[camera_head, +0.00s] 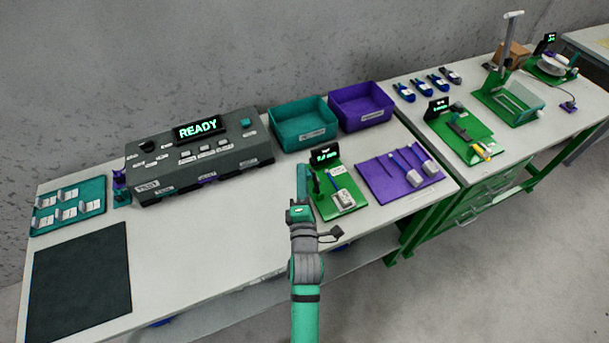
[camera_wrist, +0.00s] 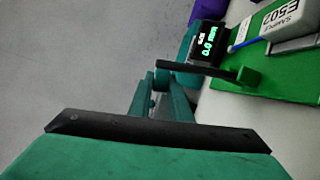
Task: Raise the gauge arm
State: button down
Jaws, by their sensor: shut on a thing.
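The gauge stands on a green base plate (camera_head: 326,208) on the bench, with a small black display (camera_wrist: 207,42) that appears to read 0.0 mm. Its gauge arm is a dark bar (camera_wrist: 205,69) that reaches left from a green post in the wrist view. My gripper (camera_head: 301,172) is at the left side of the gauge in the head view. In the wrist view its green fingers (camera_wrist: 158,80) are close together at the free left end of the bar, shut on it. The exact contact is partly hidden. A grey block labelled E502 (camera_wrist: 291,18) lies on the plate.
A purple mat (camera_head: 385,188) with grey blocks and rods lies right of the gauge. Teal (camera_head: 301,114) and purple (camera_head: 361,98) bins stand behind. A dark console (camera_head: 190,165) showing READY is to the left. The bench front at left holds a dark mat (camera_head: 80,285).

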jog(key=shift+a, duration=0.1)
jog(key=c, duration=1.6)
grip_release()
jog(key=shift+c, duration=0.2)
jog(key=shift+s, duration=0.15)
jog(key=s, duration=1)
jog(key=shift+s+d+f, duration=0.3)
jog(key=shift+d+f, duration=0.1)
jog(key=shift+d, duration=0.05)
jog(key=s+d+f+m+g, duration=0.1)
jog(key=s+f+m, duration=0.1)
jog(key=s+m, duration=0.8)
jog(key=s+d+f+m+g+h, duration=0.1)
jog(key=s+f+m+g, duration=0.1)
jog(key=s+m, duration=0.9)
jog(key=s, duration=0.8)
jog(key=shift+s+d+h, duration=0.15)
jog(key=shift+d+h, duration=0.15)
